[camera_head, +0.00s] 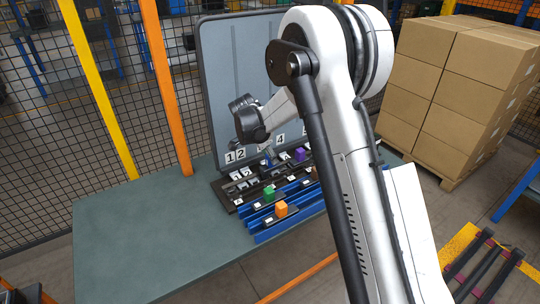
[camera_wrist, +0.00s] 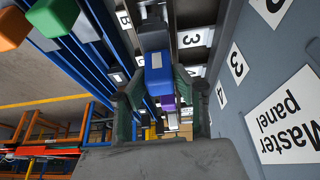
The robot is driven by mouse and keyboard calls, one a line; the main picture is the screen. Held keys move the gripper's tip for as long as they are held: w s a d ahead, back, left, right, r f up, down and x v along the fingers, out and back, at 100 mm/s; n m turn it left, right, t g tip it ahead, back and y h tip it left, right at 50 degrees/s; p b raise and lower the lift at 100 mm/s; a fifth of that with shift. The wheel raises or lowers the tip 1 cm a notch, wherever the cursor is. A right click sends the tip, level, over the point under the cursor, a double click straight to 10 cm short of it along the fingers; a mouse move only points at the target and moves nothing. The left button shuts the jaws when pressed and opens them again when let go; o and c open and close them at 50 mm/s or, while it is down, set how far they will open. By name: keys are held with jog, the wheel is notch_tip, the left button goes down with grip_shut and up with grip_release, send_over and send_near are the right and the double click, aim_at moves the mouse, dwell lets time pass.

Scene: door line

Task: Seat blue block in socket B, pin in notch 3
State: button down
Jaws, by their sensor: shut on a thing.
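The blue block (camera_wrist: 158,78) is between the fingers of my gripper (camera_wrist: 160,100) in the wrist view, and the gripper is shut on it. I cannot tell whether the block touches the rail. The pin and notch 3 cannot be made out. In the head view the arm hides much of the gripper and rail.
A purple block (camera_head: 300,154) stands on the dark rack. A green block (camera_head: 269,194) and an orange block (camera_head: 281,209) sit on blue rails in front. A grey master panel (camera_head: 235,75) stands upright behind. The table's left side (camera_head: 140,235) is clear.

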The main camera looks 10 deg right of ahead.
aim_at(270, 163)
jog(key=shift+f+b, duration=1.05)
jog(key=shift+f, duration=0.55)
jog(key=c, duration=1.3)
grip_release()
jog(key=v, duration=1.2)
jog(key=shift+r, duration=0.1)
